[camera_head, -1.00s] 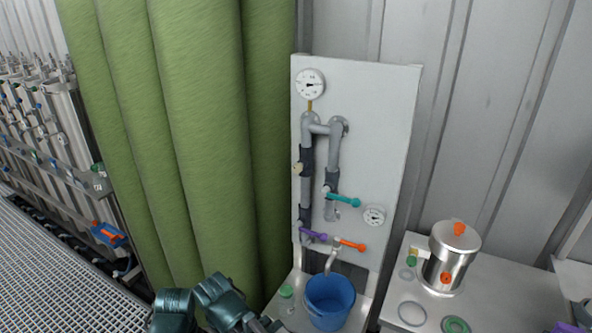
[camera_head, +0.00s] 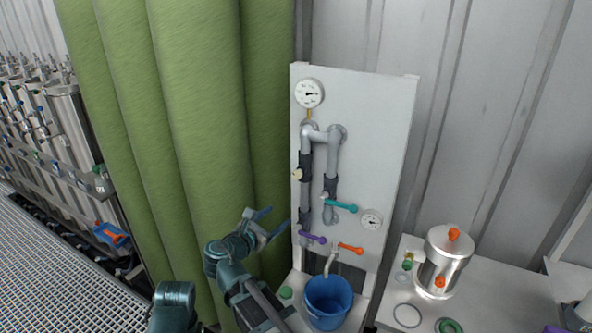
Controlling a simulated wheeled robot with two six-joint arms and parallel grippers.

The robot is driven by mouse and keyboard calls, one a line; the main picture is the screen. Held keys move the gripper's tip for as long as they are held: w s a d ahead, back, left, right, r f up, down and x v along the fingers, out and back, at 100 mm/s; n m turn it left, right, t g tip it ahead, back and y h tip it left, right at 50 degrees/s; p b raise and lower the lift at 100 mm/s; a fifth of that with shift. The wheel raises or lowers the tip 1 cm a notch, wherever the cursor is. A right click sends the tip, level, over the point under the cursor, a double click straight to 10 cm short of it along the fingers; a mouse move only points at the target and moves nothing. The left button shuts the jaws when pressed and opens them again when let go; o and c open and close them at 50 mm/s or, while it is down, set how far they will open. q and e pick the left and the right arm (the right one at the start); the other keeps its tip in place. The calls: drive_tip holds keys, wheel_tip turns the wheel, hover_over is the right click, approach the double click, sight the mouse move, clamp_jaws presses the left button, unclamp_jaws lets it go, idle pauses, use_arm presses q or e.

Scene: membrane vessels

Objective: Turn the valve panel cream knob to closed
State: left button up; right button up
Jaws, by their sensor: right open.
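The valve panel (camera_head: 370,120) is a pale upright board with grey pipes, standing before the wall. The cream knob (camera_head: 297,174) is small and round, on the left side of the left pipe. My right gripper (camera_head: 276,219) is open and empty, to the left of the panel and lower than the cream knob. It is apart from the knob and does not cover it. My left gripper is not in view.
The panel also bears a teal lever (camera_head: 340,206), a purple lever (camera_head: 312,238), an orange lever (camera_head: 350,249) and two gauges. A blue bucket (camera_head: 328,303) stands below. Green hanging fabric (camera_head: 190,120) is close on the left. A steel pot (camera_head: 443,262) stands right.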

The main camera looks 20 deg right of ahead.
sight(295, 176)
wheel_tip(295, 176, up, 5)
drive_tip(key=w+n+t+h, duration=0.1)
drive_tip(key=w+n+t, duration=0.1)
drive_tip(key=n, duration=0.2)
drive_tip(key=x, duration=1.4)
drive_tip(key=shift+d+r, duration=0.15)
drive_tip(key=shift+r, duration=0.1)
clamp_jaws()
